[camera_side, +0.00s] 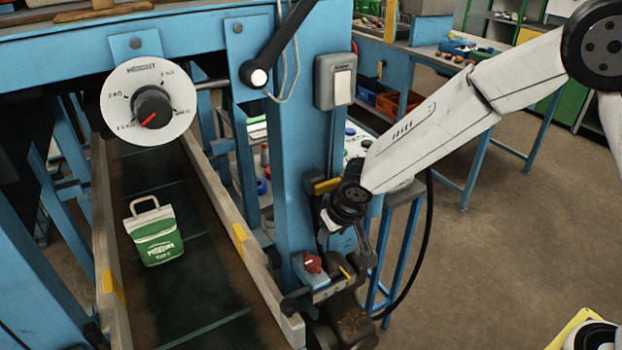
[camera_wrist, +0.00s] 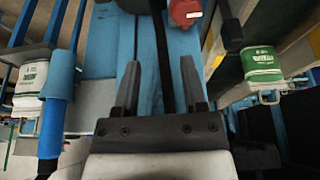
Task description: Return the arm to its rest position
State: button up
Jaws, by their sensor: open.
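My gripper (camera_side: 348,238) is in the side view at the end of the white arm, just right of the blue post. It is close above the small box with the red knob (camera_side: 312,263). In the wrist view my gripper (camera_wrist: 160,85) has its two dark fingers apart with nothing held between them. The red knob (camera_wrist: 185,12) shows beyond the fingertips, at the top of the wrist view.
A green-and-white sack (camera_side: 154,234) lies on the dark conveyor belt (camera_side: 205,290); it also shows in the wrist view (camera_wrist: 262,65). The blue post (camera_side: 303,150) stands close left of my gripper. A dial (camera_side: 180,105) and lever (camera_side: 285,45) are upper left. Open floor (camera_side: 500,230) lies right.

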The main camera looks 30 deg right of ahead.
jog(key=s+d+r, duration=0.2)
jog(key=s+d, duration=0.6)
jog(key=s+d+r+g, duration=0.1)
jog(key=s+d+r, duration=0.1)
jog(key=s+d, duration=0.6)
jog(key=shift+s+g, duration=0.3)
jog(key=shift+s, duration=0.4)
